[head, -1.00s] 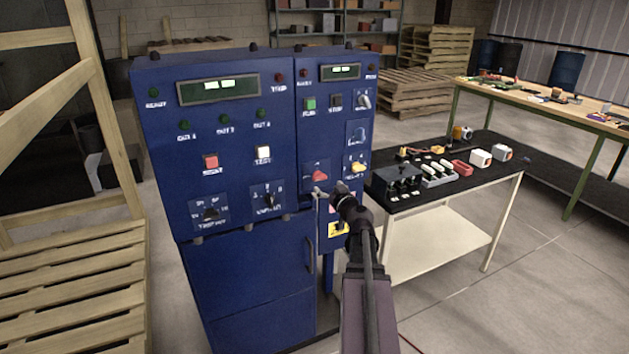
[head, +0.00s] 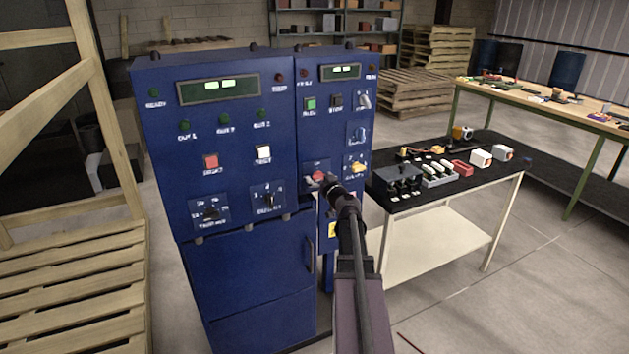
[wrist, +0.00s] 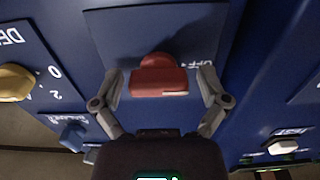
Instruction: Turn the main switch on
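The main switch, a red rotary knob (head: 318,176), sits low on the right-hand blue cabinet panel. In the wrist view the red knob (wrist: 158,78) fills the upper middle, on a dark blue plate with upside-down lettering that seems to read OFF on the right. Its handle lies crosswise, with a pale mark near its right end. My gripper (wrist: 161,82) is open, one finger on each side of the knob, with a visible gap on both sides. In the head view my gripper (head: 324,186) is at the knob and partly covers it.
A yellow knob (head: 357,168) and a blue knob (head: 360,133) are close by on the same panel. The left panel holds a red button (head: 211,162) and black selectors. A black-topped table (head: 450,192) with small parts stands right of the cabinet.

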